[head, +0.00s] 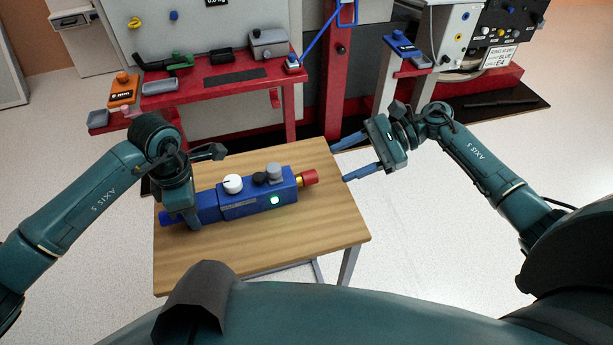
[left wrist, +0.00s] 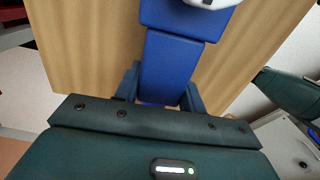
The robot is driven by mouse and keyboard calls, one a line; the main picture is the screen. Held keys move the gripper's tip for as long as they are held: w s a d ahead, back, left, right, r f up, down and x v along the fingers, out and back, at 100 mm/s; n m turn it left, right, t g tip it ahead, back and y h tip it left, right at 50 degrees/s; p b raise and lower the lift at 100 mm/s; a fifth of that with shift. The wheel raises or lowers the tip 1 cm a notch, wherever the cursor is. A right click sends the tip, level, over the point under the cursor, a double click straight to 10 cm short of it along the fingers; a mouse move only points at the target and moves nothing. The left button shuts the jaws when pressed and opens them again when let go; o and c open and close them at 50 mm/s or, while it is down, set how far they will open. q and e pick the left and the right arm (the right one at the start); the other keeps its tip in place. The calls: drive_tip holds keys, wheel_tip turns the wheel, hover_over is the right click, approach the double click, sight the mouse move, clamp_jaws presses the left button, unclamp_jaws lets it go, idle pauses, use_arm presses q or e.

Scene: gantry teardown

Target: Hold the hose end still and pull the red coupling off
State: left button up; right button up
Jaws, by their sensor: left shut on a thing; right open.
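A blue device (head: 240,197) lies on the wooden table, with a white knob (head: 233,184), darker and grey knobs and a lit green spot on it. The left wrist view shows both fingers on either side of the blue body (left wrist: 168,68). My right gripper (head: 361,165) is open and empty, to the right of the coupling and apart from it. I cannot make out a separate hose.
The wooden table (head: 330,225) has bare room in front of and behind the device. A red bench (head: 215,85) with tools and small trays stands behind. A blue item on a red stand (head: 402,44) and a machine with knobs (head: 460,30) are at the back right.

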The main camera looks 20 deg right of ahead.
sight(312, 173)
drive_tip(key=x, duration=0.8)
drive_tip(key=shift+a, duration=0.2)
clamp_jaws()
drive_tip(key=shift+w+d, duration=0.15)
drive_tip(key=shift+d, duration=3.25)
use_arm(q)
drive_tip(key=o, duration=1.2)
use_arm(e)
wheel_tip(312, 173, up, 7)
